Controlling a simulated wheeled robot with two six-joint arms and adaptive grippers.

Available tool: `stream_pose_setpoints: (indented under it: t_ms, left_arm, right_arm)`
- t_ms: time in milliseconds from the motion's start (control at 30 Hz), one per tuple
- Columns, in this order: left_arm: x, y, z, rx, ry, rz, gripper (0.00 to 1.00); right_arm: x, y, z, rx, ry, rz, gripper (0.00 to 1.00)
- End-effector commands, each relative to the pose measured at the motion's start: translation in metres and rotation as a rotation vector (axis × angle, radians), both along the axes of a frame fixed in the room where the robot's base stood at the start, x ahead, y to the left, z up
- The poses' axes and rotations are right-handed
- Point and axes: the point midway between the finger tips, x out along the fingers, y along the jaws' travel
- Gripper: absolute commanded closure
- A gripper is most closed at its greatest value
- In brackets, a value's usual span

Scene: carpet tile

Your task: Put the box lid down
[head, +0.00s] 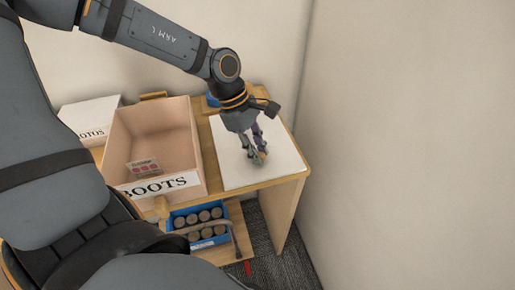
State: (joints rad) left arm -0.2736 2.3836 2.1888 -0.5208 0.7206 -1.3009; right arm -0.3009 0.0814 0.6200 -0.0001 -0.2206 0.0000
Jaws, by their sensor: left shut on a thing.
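The white box lid (232,176) is a flat, pale panel at the right end of the wooden table, right of the open box. It looks level and at or close to the tabletop; I cannot tell whether it touches. My left gripper (258,154) reaches down over the lid's middle and is shut on it. The fingers hide the exact place of the grip. The open box (190,128), tan inside with a white "BOOTS" label, stands left of the lid and holds a small printed packet (146,167). My right gripper is not in view.
A white box (90,112) marked "...OTOS" stands at the back left. A blue crate (183,222) of round brown-topped items sits on the lower shelf. A blue object (211,100) is partly hidden behind my left wrist. Walls close off the back and right.

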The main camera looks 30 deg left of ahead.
Motion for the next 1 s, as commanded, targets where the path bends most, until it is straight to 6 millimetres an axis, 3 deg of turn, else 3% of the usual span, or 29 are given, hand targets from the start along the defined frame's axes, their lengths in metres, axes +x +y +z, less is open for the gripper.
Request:
stream_pose_setpoints:
  t_ms: [300, 333, 467, 767, 900, 1000]
  left_arm:
    - [0.0, 0.0, -0.005, 0.0, 0.0, 0.0, 1.0]
    - [0.0, 0.0, -0.003, 0.0, 0.0, 0.0, 0.75]
    - [0.0, 0.0, -0.002, 0.0, 0.0, 0.0, 0.57]
    - [0.0, 0.0, -0.001, 0.0, 0.0, 0.0, 0.56]
    - [0.001, 0.003, 0.01, -0.004, -0.004, 0.001, 0.56]
    - [0.001, 0.011, 0.032, -0.006, -0.008, 0.002, 0.56]
  right_arm:
    - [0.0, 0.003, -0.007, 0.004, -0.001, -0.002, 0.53]
    - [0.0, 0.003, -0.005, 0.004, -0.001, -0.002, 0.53]
    - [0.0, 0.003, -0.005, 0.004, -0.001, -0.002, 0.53]
    - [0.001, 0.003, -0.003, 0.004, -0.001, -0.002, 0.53]
    - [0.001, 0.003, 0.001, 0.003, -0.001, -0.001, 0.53]
    - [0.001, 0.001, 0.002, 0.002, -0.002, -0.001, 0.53]
